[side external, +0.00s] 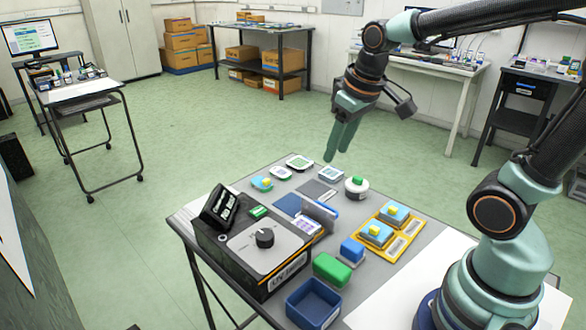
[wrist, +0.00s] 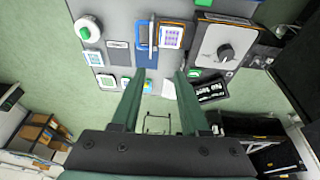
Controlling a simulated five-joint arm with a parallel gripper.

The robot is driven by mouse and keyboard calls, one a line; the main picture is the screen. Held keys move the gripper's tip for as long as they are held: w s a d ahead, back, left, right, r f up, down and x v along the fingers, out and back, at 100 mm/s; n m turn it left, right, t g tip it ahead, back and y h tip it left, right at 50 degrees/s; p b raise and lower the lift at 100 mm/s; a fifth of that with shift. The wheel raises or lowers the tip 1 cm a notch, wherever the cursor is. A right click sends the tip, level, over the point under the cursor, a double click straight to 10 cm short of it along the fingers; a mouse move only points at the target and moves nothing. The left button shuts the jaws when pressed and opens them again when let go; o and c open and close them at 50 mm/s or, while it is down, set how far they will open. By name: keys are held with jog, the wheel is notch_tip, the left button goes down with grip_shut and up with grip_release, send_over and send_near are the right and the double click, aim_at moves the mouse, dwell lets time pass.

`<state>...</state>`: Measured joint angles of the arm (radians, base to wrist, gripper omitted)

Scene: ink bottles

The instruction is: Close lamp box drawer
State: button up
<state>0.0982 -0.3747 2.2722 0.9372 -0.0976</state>
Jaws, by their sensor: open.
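The lamp box (side external: 255,250) is a black box with a grey top, a black knob and a raised dark display, at the table's front left. A tray-like drawer (side external: 306,225) with a purple-gridded card sticks out from its right side, behind an upright grey panel (side external: 320,212). In the wrist view the lamp box (wrist: 218,45) is at upper right, and the drawer (wrist: 172,36) stands out to its left, with a blue bar beside it. My gripper (side external: 340,152) is open and empty, above the table's far edge, apart from the drawer; it also shows in the wrist view (wrist: 160,76).
A white round item with a green top (side external: 356,186), a yellow tray (side external: 390,232) with blue-and-yellow pieces, a green block (side external: 332,269), a blue block (side external: 351,250) and an open blue bin (side external: 313,303) occupy the table. Air around my gripper is clear.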

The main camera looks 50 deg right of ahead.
aim_at(330, 208)
jog(key=w+d+f+g, duration=0.4)
jog(key=w+d+f, duration=0.1)
jog(key=d+f, duration=0.25)
jog(key=f, duration=1.3)
jog(key=shift+w+a, duration=0.2)
jog(key=shift+a, duration=0.1)
grip_shut()
jog(key=shift+r, duration=0.1)
dwell(0.6)
